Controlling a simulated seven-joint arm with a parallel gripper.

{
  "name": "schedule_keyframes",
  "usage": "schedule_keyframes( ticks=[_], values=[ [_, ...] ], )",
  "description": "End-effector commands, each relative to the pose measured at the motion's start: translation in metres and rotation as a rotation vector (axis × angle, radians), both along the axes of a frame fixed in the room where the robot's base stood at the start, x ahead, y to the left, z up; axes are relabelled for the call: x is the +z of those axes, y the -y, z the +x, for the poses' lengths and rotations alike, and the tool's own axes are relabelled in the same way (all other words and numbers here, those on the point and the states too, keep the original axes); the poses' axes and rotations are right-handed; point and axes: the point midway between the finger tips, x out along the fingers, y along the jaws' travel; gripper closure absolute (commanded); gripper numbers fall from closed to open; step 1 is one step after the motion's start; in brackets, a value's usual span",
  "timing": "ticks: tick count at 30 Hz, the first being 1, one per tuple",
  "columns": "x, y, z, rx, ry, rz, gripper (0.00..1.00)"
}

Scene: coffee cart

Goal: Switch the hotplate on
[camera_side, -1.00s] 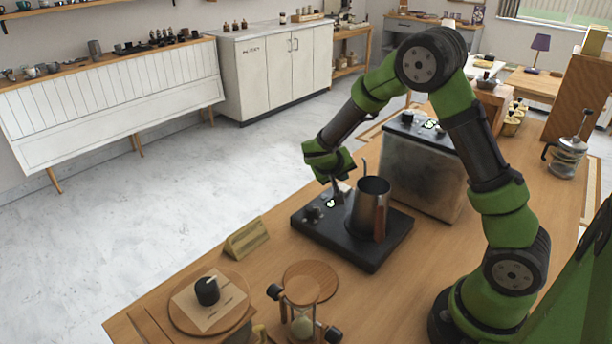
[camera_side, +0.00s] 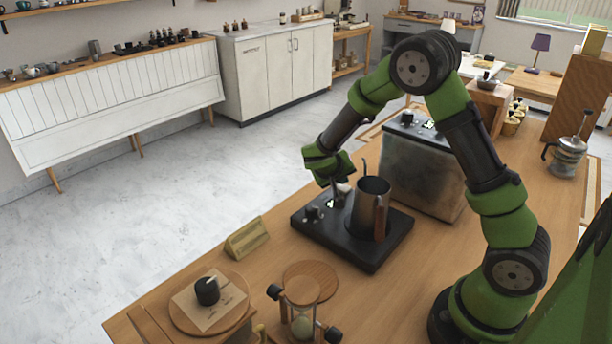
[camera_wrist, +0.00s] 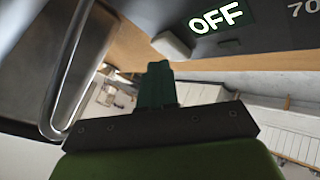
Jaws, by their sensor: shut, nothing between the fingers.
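The hotplate (camera_side: 377,252) is a flat black unit on the wooden counter in the side view. A metal jug (camera_side: 371,207) stands on it. In the side view the fingertips are hard to make out.
The jug's metal body (camera_wrist: 38,55) is close beside the fingers at the left of the wrist view. A large grey metal box (camera_side: 424,175) stands behind the hotplate. A wooden sign (camera_side: 246,239) and an hourglass (camera_side: 302,310) are in front.

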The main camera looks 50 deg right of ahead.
Motion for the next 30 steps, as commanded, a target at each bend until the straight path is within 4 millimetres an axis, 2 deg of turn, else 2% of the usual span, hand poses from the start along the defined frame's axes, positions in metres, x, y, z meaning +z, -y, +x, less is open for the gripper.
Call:
schedule_keyframes(
  ticks=[23, 30],
  values=[
    [-0.0096, -0.0001, 0.0001, 0.001, -0.001, 0.000, 1.00],
    [-0.0066, 0.0000, 0.0001, 0.001, 0.001, -0.001, 1.00]
  ],
)
